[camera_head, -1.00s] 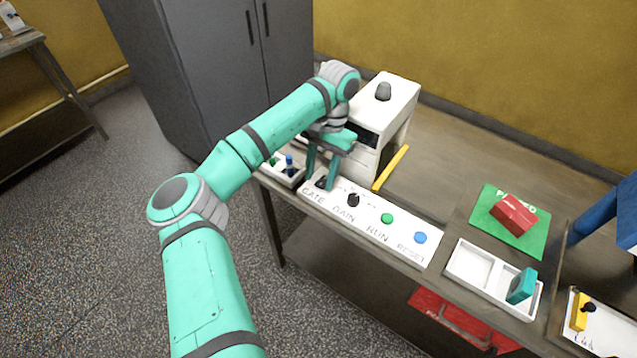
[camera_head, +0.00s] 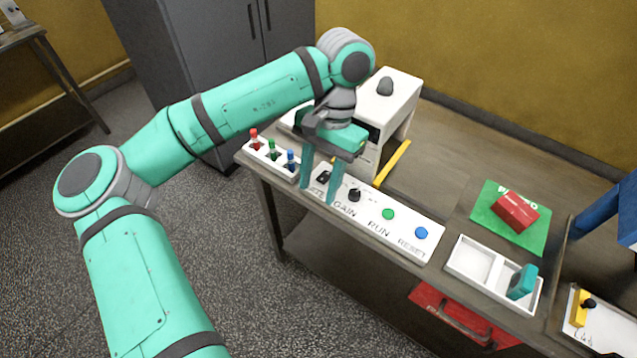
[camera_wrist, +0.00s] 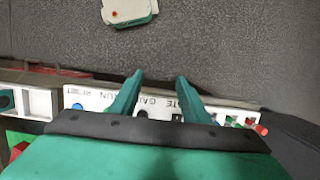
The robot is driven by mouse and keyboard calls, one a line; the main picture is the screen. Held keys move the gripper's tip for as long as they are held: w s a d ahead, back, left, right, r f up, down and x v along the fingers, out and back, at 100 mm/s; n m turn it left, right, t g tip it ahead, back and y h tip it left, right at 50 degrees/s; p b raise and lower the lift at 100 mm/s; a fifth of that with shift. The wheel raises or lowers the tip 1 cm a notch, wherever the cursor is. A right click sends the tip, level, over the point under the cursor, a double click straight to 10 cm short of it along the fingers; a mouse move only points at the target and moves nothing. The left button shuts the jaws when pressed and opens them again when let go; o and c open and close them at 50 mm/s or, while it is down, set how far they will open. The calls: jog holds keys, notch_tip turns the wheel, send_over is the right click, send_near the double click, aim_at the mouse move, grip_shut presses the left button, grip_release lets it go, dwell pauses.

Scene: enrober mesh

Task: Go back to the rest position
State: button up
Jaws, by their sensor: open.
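My gripper (camera_head: 318,190) is open and empty, with its two teal fingers pointing down over the left end of the white control panel (camera_head: 402,237). In the head view the fingers overlap the panel near its GATE and GAIN labels; I cannot tell the exact height above it. The wrist view also shows both fingers (camera_wrist: 152,100) apart with nothing between them. The panel carries a black knob (camera_head: 354,195), a green button (camera_head: 388,214) and a blue button (camera_head: 421,233).
A white rack (camera_head: 262,154) with red, green and blue pieces stands left of the panel. A white machine (camera_head: 398,100) with a yellow bar (camera_head: 393,163) is behind. A white two-part tray (camera_head: 468,262), a green mat (camera_head: 487,215) and a red block (camera_head: 515,212) lie right.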

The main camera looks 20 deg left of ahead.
jog(key=shift+s+d+r, duration=0.1)
jog(key=shift+s+r, duration=0.05)
jog(key=shift+s, duration=0.3)
